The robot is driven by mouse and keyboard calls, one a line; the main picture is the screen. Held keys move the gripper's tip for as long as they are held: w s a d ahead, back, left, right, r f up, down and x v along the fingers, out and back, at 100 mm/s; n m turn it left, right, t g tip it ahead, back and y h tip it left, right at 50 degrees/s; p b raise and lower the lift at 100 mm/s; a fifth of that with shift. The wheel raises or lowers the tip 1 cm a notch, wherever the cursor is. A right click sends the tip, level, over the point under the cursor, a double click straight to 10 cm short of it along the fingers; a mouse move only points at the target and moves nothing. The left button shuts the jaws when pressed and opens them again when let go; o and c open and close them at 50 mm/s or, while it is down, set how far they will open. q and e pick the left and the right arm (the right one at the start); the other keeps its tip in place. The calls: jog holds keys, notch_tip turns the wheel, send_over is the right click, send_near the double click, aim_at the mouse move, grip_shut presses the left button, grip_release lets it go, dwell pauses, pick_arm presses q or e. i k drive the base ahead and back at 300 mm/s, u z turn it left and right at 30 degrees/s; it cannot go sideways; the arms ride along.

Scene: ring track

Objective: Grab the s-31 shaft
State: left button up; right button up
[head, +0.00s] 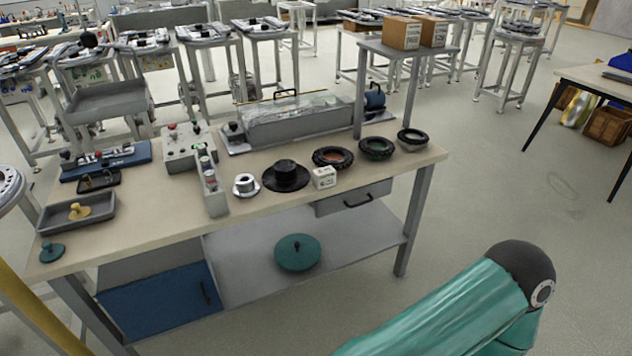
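No part can be made out for sure as the s-31 shaft; no label is readable at this size. Candidate small parts on the workbench (130,232) are a yellow knobbed piece (79,211) in a grey tray (50,219), a white and grey spool-like piece (246,185), and a black flanged hub (285,176). A teal knobbed disc (52,252) lies at the bench's front left corner. Neither of my grippers is in view. A teal arm link with a black joint, mine, shows at the lower right, apart from the bench.
A teal round object (298,253) is on the lower shelf (340,246). Cardboard boxes (401,33) stand behind.

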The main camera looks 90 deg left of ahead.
aim_at(211, 183)
jog(key=z, duration=0.4)
jog(key=i, duration=0.4)
jog(key=u, duration=2.25)
jog(key=i, duration=0.3)
jog(key=u, duration=2.25)
jog(key=k, duration=0.35)
jog(key=u, duration=0.5)
jog(key=i, duration=1.45)
jog(key=z, duration=0.45)
